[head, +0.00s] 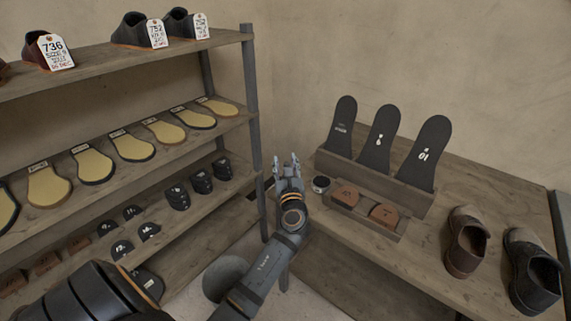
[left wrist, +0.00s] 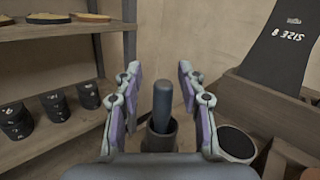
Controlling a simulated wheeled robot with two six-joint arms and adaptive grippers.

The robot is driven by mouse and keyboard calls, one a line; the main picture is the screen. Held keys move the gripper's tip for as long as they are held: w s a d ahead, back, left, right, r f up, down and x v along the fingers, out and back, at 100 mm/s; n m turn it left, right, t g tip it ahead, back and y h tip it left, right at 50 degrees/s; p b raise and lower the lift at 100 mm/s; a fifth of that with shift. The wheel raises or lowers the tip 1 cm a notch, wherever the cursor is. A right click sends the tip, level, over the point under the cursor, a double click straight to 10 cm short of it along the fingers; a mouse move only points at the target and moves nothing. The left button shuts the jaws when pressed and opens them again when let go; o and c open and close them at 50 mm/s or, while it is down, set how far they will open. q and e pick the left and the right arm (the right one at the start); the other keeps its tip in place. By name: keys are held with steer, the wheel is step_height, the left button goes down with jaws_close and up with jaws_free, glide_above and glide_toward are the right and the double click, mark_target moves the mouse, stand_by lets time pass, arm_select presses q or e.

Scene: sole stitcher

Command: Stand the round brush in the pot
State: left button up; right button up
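My left gripper (head: 287,160) is at the left end of the bench, with its fingers spread apart. In the left wrist view the gripper (left wrist: 163,85) is open, with one finger on each side of a dark blue-grey rod, which looks like the round brush's handle (left wrist: 163,100). There are visible gaps between the handle and both fingers. The handle stands roughly upright in a dark round pot (left wrist: 160,138), whose lower part is hidden by the gripper. The brush's lower end is hidden. In the head view my gripper hides the brush and pot. My right gripper is not seen.
A round dark-topped tin (head: 321,183) stands just right of the gripper; it also shows in the left wrist view (left wrist: 237,142). Beside it are a wooden tray (head: 365,218) with brown blocks and a rack (head: 395,190) of black soles. Shelves (head: 215,125) stand left.

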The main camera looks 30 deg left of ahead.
arm_select(q)
steer(key=shift+s+d+f, duration=0.1)
steer(key=shift+s+d, duration=0.1)
steer(key=v, duration=0.7)
stand_by(0.6)
step_height(320, 180, up, 9)
steer(key=p, duration=0.9)
